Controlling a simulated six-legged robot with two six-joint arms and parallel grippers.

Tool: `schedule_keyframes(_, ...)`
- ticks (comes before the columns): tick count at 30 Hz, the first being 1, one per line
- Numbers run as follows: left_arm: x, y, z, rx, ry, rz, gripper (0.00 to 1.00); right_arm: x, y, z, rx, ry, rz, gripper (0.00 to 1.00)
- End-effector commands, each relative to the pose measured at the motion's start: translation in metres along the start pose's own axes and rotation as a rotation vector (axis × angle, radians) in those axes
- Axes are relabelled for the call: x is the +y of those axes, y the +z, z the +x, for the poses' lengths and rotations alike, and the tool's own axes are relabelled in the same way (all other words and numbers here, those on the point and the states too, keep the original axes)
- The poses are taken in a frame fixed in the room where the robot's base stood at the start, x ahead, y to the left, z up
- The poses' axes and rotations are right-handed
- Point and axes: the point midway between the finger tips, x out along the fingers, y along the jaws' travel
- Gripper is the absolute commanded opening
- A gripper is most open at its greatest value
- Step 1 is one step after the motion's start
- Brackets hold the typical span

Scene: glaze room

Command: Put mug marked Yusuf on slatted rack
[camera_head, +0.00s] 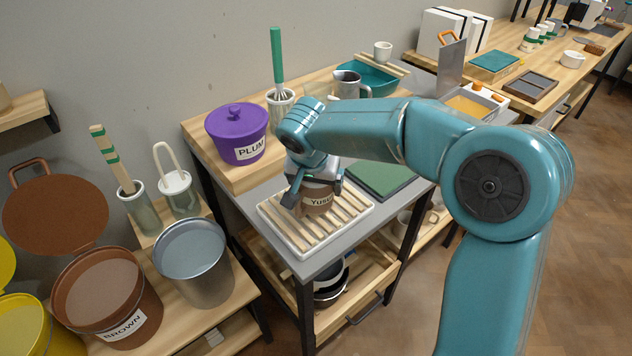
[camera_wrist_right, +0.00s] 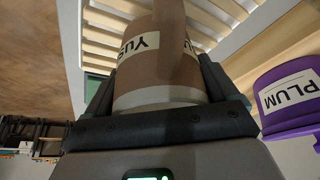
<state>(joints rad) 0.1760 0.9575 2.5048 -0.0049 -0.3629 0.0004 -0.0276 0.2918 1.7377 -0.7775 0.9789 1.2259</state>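The brown mug marked Yusuf (camera_head: 319,203) is at the slatted rack, over its back part. The rack (camera_head: 281,235) has wooden slats in a white frame and lies on the grey table top. My right gripper (camera_head: 313,190) reaches down from above with its fingers on both sides of the mug. In the right wrist view the mug (camera_wrist_right: 158,72) fills the space between the dark fingers (camera_wrist_right: 160,88), which look shut on it. Rack slats (camera_wrist_right: 112,22) show behind it. I cannot tell whether the mug's underside touches the slats. My left gripper is not in view.
A purple pot marked PLUM (camera_head: 236,138) stands behind and left of the rack. A green board (camera_head: 382,178) lies to its right. A whisk in a jar (camera_head: 281,105) and a metal pitcher (camera_head: 347,86) stand behind. The rack's front slats are clear.

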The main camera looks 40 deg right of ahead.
Motion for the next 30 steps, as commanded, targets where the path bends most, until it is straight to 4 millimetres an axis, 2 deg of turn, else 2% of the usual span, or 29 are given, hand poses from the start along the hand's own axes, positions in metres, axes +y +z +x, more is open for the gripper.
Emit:
schedule_keyframes(7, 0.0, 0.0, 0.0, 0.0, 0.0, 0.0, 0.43, 0.0, 0.0, 0.0, -0.001, 0.0, 0.0, 1.0)
schedule_keyframes(11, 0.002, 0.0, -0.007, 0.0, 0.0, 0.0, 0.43, 0.0, -0.002, -0.007, 0.0, -0.001, 0.0, 1.0)
schedule_keyframes(14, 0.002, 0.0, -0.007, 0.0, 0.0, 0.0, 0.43, -0.001, -0.002, -0.024, 0.003, -0.004, -0.001, 1.0)
schedule_keyframes(21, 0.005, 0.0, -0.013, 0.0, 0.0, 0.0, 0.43, -0.001, -0.002, -0.082, 0.003, -0.004, -0.001, 1.0)
schedule_keyframes(24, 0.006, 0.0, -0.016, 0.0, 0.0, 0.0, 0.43, -0.001, -0.002, -0.101, 0.001, -0.004, -0.001, 1.0)
schedule_keyframes(30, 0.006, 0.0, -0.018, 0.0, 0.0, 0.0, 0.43, -0.001, -0.001, -0.121, 0.0, -0.002, -0.001, 1.0)
